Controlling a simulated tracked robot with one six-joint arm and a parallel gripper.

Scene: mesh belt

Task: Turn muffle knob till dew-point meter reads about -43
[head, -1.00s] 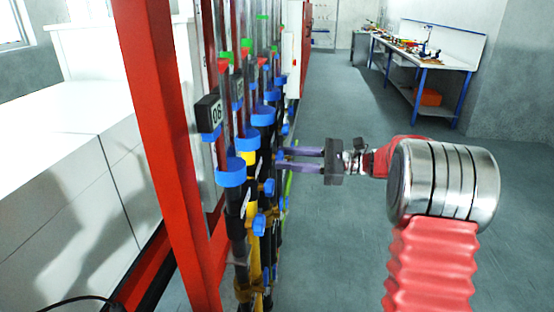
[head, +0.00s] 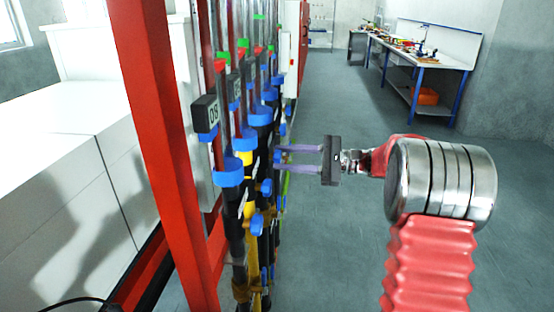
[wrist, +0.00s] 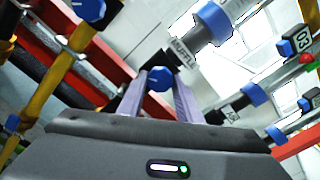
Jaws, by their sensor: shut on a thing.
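The muffle knob (wrist: 160,78) is a small blue faceted knob in the wrist view, beside a white label reading MUFFLE (wrist: 182,53). My gripper (wrist: 160,84) is shut on this knob, with one purple finger on each side of it. In the head view my gripper (head: 281,156) reaches left from the arm to the row of pipes, and the knob between its fingertips is hard to make out there. I cannot pick out the dew-point meter or its reading in either view.
A red post (head: 163,150) stands left of upright pipes with blue collars (head: 229,173) and dark numbered blocks (head: 207,113). Another blue knob (wrist: 88,9) sits on a yellow pipe. The floor (head: 340,240) right of the pipes is clear; a workbench (head: 425,62) stands far back.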

